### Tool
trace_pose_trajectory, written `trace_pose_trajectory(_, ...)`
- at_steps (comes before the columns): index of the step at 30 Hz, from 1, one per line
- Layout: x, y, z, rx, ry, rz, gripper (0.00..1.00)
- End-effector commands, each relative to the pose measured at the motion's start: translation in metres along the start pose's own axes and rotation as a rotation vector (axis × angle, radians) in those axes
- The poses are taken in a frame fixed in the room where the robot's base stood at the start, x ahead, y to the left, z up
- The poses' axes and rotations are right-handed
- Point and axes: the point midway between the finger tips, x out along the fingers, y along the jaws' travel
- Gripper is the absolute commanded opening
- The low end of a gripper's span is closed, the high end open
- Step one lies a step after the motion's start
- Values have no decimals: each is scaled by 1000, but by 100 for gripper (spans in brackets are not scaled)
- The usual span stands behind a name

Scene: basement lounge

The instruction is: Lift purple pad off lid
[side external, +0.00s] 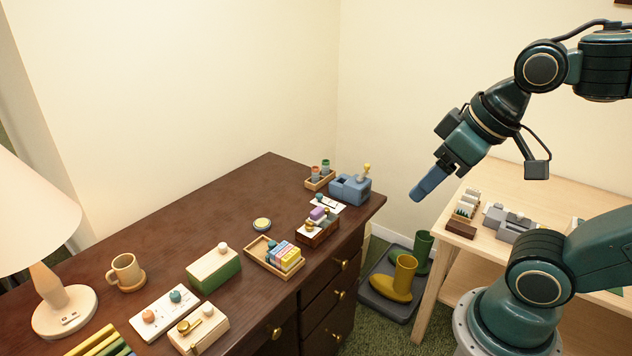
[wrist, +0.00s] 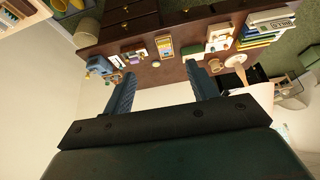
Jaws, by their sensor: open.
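A small purple pad (side external: 317,213) sits on top of a dark brown wooden box (side external: 318,233) near the dresser's right front edge. Small round knobs stand close beside the pad; the lid's outline is too small to make out. My gripper (side external: 418,194) hangs in the air to the right of the dresser, well apart from the pad and pointing down and left. In the wrist view my gripper (wrist: 160,72) has its two blue fingers spread wide with nothing between them.
A tray (side external: 254,256) of coloured blocks stands left of the box. A blue-grey device (side external: 350,189) and a cup holder (side external: 320,182) stand behind it. A green-and-cream box (side external: 213,268), mug (side external: 127,272) and lamp (side external: 62,308) are farther left. Bare dresser top lies toward the wall.

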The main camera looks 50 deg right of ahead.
Motion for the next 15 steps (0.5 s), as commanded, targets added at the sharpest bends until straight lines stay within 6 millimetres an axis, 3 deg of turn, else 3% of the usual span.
trace_pose_trajectory(8,3,4,-24,94,-33,10,58)
trace_pose_trajectory(15,14,13,-68,268,-87,33,58)
